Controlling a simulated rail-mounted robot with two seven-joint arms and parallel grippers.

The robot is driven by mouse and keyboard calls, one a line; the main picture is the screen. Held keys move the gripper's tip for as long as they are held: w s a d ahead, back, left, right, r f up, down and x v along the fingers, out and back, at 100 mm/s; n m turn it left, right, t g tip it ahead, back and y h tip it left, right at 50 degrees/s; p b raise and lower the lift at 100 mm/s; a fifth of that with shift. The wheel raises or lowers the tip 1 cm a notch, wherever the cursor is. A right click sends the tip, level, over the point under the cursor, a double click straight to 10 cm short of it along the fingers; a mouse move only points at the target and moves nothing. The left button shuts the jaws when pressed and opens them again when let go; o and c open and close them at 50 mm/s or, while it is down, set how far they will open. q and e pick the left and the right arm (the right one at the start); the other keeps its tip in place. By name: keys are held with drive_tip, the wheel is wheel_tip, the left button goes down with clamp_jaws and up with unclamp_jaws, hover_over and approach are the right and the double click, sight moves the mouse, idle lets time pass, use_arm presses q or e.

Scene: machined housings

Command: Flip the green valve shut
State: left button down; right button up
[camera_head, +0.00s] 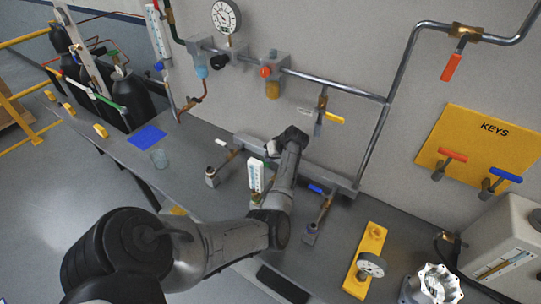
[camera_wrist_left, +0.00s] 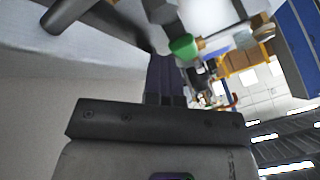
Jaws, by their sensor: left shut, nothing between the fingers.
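The bench manifold has a row of valves. A small green part (camera_head: 266,164) shows just beside my left gripper (camera_head: 281,142), mostly hidden by it; I take it for the green valve. In the left wrist view a round green piece (camera_wrist_left: 184,47) on a metal fitting lies just beyond and right of my shut fingers (camera_wrist_left: 164,75). The fingers hold nothing. Whether they touch the green piece cannot be told. The valve's handle angle is hidden. My right gripper is not in view.
A white-handled valve (camera_head: 221,143) stands left and a blue-handled valve (camera_head: 317,189) right of my gripper. A white flow meter (camera_head: 256,177) stands close by. Pipes (camera_head: 335,85) run along the wall. A yellow KEYS board (camera_head: 478,150) hangs right.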

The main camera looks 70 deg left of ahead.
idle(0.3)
use_arm(q)
drive_tip(key=v, duration=0.7)
drive_tip(key=shift+d+r, duration=0.1)
drive_tip(key=shift+r, duration=0.05)
idle(0.8)
